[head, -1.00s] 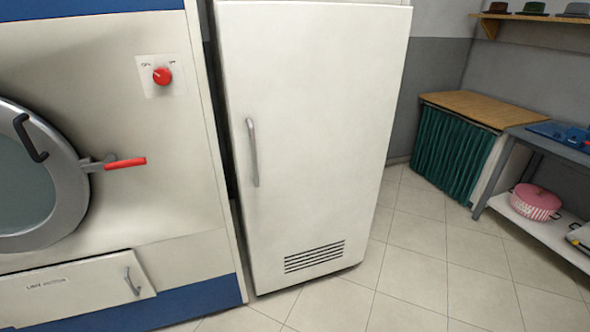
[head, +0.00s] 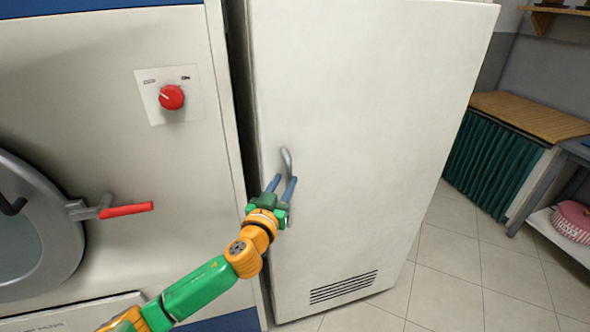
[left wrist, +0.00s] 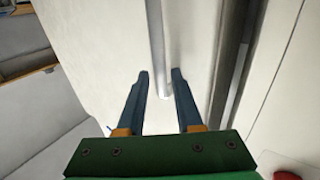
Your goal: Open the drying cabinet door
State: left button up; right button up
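The drying cabinet is a tall white box; its white door (head: 370,150) faces me and looks closed, with a vent grille low down. A grey vertical bar handle (head: 287,162) sits near the door's left edge. My left gripper (head: 283,184) is at the lower part of this handle, its two blue fingers apart. In the left wrist view, the handle (left wrist: 156,45) runs down between the open fingertips (left wrist: 160,75), with gaps on both sides. The lower part of the handle is partly hidden by the gripper in the head view. My right gripper is not in view.
A large machine with a red knob (head: 171,97), round door and red lever (head: 126,210) stands close on the left. A wooden-topped counter with a green curtain (head: 495,165) is at the right. Tiled floor (head: 450,280) is clear in front of the cabinet's right side.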

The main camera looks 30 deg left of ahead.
aim_at(287, 178)
pick_arm(q)
jog(key=x, duration=0.3)
jog(key=shift+w, duration=0.2)
jog(key=shift+w+a+f, duration=0.2)
jog(key=shift+w+a, duration=0.05)
jog(key=shift+w, duration=0.05)
jog(key=shift+s, duration=0.1)
jog(key=shift+d+r, duration=0.1)
grip_shut()
dwell(0.9)
